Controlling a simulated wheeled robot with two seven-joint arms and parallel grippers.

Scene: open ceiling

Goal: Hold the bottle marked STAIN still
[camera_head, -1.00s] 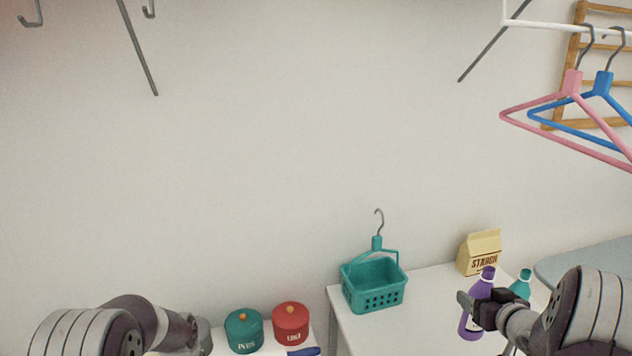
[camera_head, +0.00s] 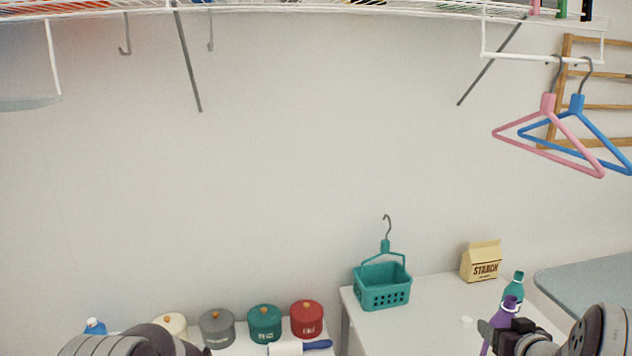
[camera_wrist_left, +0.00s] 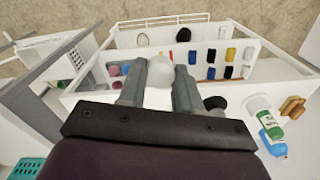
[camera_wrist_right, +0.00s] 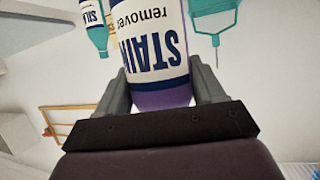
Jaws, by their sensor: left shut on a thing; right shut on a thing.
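The purple bottle marked STAIN (camera_wrist_right: 155,45) is between the fingers of my right gripper (camera_wrist_right: 162,88) in the right wrist view. Its label reads "STAIN remover", upside down in that view. In the head view the purple bottle (camera_head: 506,312) has its neck up, and my right gripper (camera_head: 492,335) is shut on its body; its lower part is out of the frame. My left gripper (camera_wrist_left: 163,80) shows only in the left wrist view, shut on a pale whitish thing (camera_wrist_left: 168,72) that I cannot identify.
A teal bottle (camera_head: 517,285) stands just behind the purple one. A starch box (camera_head: 482,262) and a teal basket (camera_head: 383,290) are on the white table (camera_head: 430,310). Several lidded pots (camera_head: 264,323) line the left.

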